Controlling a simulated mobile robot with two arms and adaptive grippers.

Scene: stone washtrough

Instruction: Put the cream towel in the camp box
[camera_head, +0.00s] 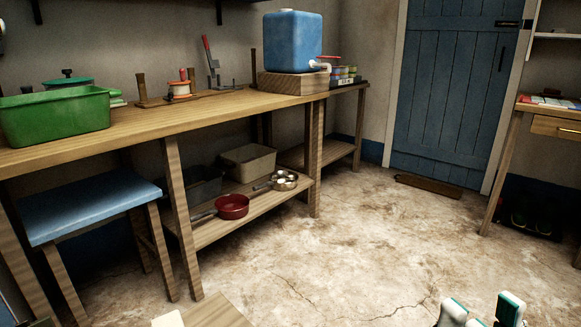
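A small cream piece (168,319) shows at the bottom edge, beside a wooden surface; most of it is cut off, so I cannot tell if it is the towel. No box is clearly marked as the camp box. A green open tub (55,118) stands on the left of the workbench, and a beige open bin (248,163) sits on the shelf below. My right gripper (481,314) shows only its white and teal fingertips at the bottom right. They are apart, with nothing visible between them. My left gripper is out of view.
The workbench (150,122) carries a blue water container (292,41) and tools. A blue-topped stool (88,208) stands in front. A red pan (232,206) lies on the lower shelf. A wooden surface (217,312) juts in at the bottom. The middle floor is clear.

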